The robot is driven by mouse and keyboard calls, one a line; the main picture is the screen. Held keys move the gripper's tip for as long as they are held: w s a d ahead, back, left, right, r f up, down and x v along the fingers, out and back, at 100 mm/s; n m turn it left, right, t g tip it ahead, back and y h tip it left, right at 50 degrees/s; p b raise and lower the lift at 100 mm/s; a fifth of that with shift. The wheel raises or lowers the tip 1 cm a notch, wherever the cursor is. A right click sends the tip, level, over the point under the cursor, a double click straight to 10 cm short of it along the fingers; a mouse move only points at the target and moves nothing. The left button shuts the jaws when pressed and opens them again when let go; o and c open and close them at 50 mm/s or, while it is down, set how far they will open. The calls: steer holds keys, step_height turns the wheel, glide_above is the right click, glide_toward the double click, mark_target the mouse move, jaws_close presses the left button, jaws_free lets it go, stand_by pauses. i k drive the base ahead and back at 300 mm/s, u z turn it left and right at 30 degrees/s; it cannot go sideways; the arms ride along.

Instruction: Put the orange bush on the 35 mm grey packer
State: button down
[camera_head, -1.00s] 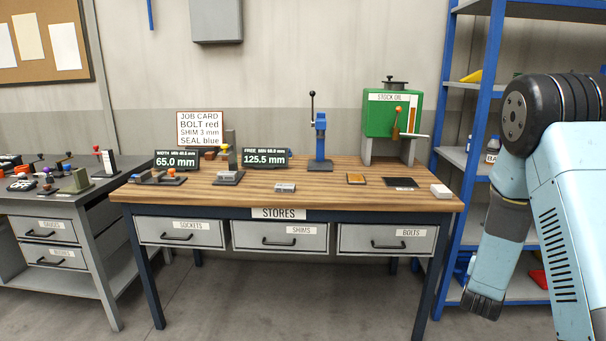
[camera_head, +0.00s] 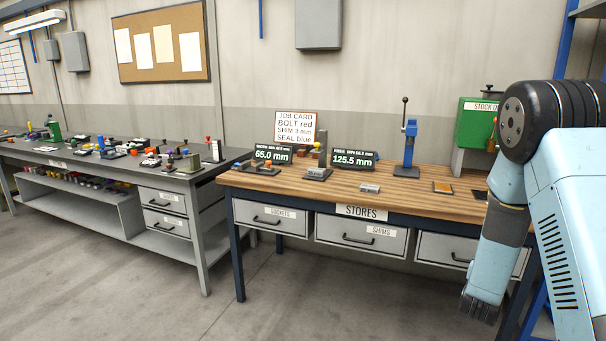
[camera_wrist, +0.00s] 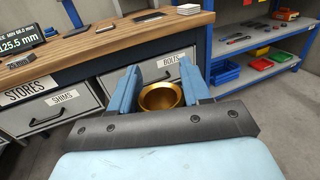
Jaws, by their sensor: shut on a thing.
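My gripper (camera_wrist: 160,70) shows in the wrist view with its two blue fingers shut on a round, hollow, gold-orange bush (camera_wrist: 161,97). The bush sits between the fingers, clear of the bench, its open mouth facing the camera. In the head view my arm hangs at the right, and the bush cannot be made out there. A small grey block (camera_head: 370,188) lies on the wooden stores bench (camera_head: 410,190). I cannot tell whether it is the 35 mm grey packer; no size mark is readable.
The grey bench (camera_head: 215,170) at the left carries many small coloured parts. A blue press (camera_head: 409,146) and two size displays (camera_head: 353,159) stand on the stores bench. Blue shelving (camera_wrist: 262,48) is at the right in the wrist view. The floor (camera_head: 150,285) in front is clear.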

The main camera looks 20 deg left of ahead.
mark_target(317, 169)
steer(key=z, duration=2.1)
steer(key=i, duration=0.1)
steer(key=u, duration=2.75)
steer(key=i, duration=0.3)
steer(key=u, duration=0.5)
